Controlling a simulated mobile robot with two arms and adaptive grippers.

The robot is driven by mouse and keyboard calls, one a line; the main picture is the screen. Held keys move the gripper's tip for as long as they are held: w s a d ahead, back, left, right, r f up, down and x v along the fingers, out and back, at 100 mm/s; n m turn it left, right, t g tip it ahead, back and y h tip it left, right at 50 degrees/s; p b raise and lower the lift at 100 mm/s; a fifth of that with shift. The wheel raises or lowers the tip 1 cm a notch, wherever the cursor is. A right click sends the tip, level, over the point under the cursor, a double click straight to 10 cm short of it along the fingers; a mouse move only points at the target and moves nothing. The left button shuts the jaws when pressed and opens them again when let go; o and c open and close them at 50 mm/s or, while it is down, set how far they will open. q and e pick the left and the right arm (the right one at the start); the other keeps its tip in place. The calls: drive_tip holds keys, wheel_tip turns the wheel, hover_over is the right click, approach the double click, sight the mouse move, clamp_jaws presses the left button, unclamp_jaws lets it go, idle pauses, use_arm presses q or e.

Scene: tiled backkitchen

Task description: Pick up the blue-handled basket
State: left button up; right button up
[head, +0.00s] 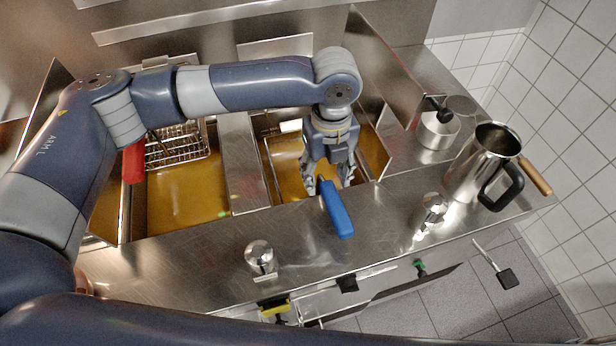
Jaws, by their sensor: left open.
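The blue-handled basket's handle (337,209) sticks out over the front edge of the right-hand fryer well, slanting toward the counter front. The rest of that basket is mostly hidden under my arm and gripper. My left gripper (328,188) is open and points down over the right well, with its fingers at the upper end of the blue handle. I cannot tell whether the fingers touch the handle. My right gripper is not in view.
A red-handled wire basket (178,144) sits at the left oil well (185,203). A tall steel jug (484,165) and a lidded pot (438,130) stand at the right. Steel shakers (261,257) and (432,208) stand on the front counter. A spatula (497,268) is low at the right.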

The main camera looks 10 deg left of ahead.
sight(328, 186)
use_arm(q)
drive_tip(key=f, duration=0.1)
drive_tip(key=f+p, duration=0.1)
drive_tip(key=f, duration=0.1)
drive_tip(key=shift+s+d+f, duration=0.2)
drive_tip(key=shift+s+f, duration=0.1)
drive_tip(key=shift+s, duration=0.05)
drive_tip(key=shift+f, duration=0.5)
drive_tip(key=shift+r, duration=0.1)
clamp_jaws()
